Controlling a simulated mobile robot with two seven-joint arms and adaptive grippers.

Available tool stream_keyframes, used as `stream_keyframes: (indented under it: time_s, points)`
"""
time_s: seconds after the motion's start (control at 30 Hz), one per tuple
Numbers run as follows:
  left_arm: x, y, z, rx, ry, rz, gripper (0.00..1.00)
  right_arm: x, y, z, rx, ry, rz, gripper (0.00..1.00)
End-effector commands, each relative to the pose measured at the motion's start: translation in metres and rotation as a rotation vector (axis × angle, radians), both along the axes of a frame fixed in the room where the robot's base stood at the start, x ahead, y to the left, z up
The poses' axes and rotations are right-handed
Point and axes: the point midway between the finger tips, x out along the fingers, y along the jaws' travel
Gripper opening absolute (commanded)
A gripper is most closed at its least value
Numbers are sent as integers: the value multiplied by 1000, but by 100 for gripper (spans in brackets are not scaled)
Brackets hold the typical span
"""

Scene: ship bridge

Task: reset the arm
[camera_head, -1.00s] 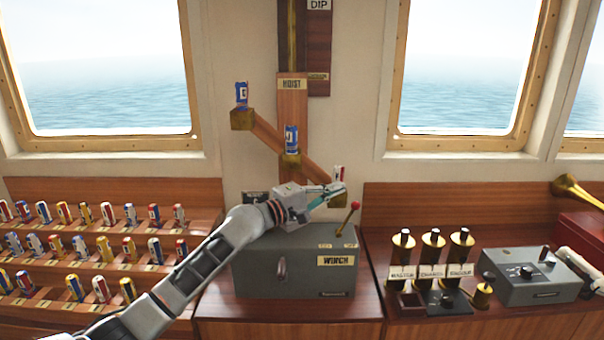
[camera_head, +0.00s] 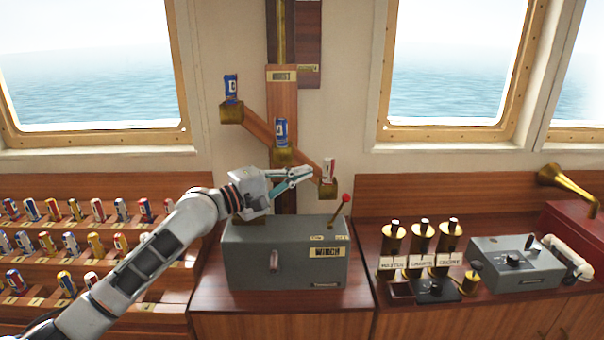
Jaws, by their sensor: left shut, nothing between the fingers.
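My left arm reaches in from the lower left of the head view. Its gripper (camera_head: 300,174) is shut and empty. It is in front of the hoist's slanted wooden bar, above the grey winch box (camera_head: 255,252). Its fingertips point right, close to the small red-and-white rolled flag (camera_head: 328,170) on the lowest brass holder (camera_head: 327,189); I cannot tell if they touch. Two blue rolled flags stand on the upper holder (camera_head: 231,113) and the middle holder (camera_head: 283,156).
A red-knobbed lever (camera_head: 345,199) rises from the winch box just below the gripper. Racks of rolled flags (camera_head: 65,250) fill the left side. Brass cylinders (camera_head: 420,243), a grey control box (camera_head: 513,265) and a brass horn (camera_head: 565,185) stand on the right counter.

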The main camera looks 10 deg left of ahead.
Motion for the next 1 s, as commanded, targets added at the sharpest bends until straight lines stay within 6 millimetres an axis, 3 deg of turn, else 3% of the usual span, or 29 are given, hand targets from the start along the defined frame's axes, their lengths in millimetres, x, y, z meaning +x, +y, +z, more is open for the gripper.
stream_keyframes:
  time_s: [0.07, 0.17, 0.37, 0.5, 0.67, 0.8, 1.0]
  points:
    - [-2, -2, -4, 14, -2, -1, 0, 0, 0, 0, 0, -1, 0, 40]
    - [-11, -10, -27, 92, -20, -4, 0, 1, 0, 1, 0, -2, -1, 40]
    - [-63, -34, -128, 508, -130, -15, 0, 2, -1, 1, -1, -4, -2, 40]
    - [-108, -30, -197, 864, -210, -25, 0, 2, -2, 1, -2, -4, -2, 40]
    - [-163, -2, -262, 1274, -257, -57, 0, 2, -3, 1, -4, -4, -3, 40]
    - [-219, 41, -304, 1631, -238, -124, 0, 2, -4, 1, -5, -4, -1, 40]
    - [-289, 105, -332, 2015, -149, -267, 0, 2, -4, 1, -6, -3, -1, 40]
